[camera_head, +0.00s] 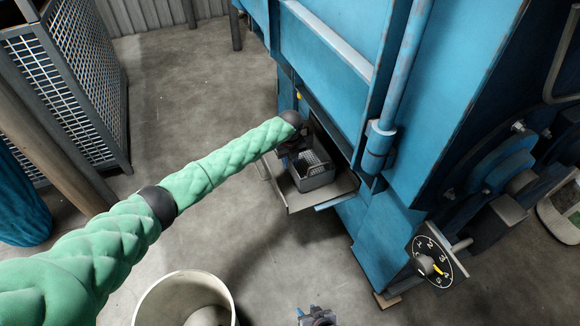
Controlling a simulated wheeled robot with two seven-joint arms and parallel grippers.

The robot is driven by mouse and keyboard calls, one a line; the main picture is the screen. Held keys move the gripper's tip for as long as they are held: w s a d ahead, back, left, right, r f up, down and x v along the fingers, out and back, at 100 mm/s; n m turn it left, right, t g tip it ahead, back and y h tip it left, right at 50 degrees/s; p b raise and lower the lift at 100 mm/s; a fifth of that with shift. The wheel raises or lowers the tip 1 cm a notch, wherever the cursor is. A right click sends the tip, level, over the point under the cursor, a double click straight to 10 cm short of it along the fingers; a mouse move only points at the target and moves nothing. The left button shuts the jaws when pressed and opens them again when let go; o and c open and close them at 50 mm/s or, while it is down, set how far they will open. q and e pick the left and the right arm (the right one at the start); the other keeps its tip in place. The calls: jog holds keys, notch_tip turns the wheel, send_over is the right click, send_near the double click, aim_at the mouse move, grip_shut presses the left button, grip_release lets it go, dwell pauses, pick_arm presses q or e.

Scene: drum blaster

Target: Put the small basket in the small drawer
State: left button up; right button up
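The small grey basket (315,178) with perforated walls stands upright at the small drawer (330,196), which is pulled out of the blue machine. The basket appears to sit on or just above the drawer's flat floor; I cannot tell which. My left gripper (297,152) is at the basket's back left edge, under the dark wrist of the green-sleeved arm. Its fingers are dark and partly hidden, so their opening does not show. My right gripper (316,317) shows only as a small part at the bottom edge, well below the drawer and away from the basket.
A pale round bin (185,300) stands at the bottom left. A mesh cage (75,80) stands at the upper left. Concrete floor lies open between them.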

pick_arm(q)
notch_tip(320, 180, up, 8)
jog(key=shift+f, duration=0.1)
dwell(0.6)
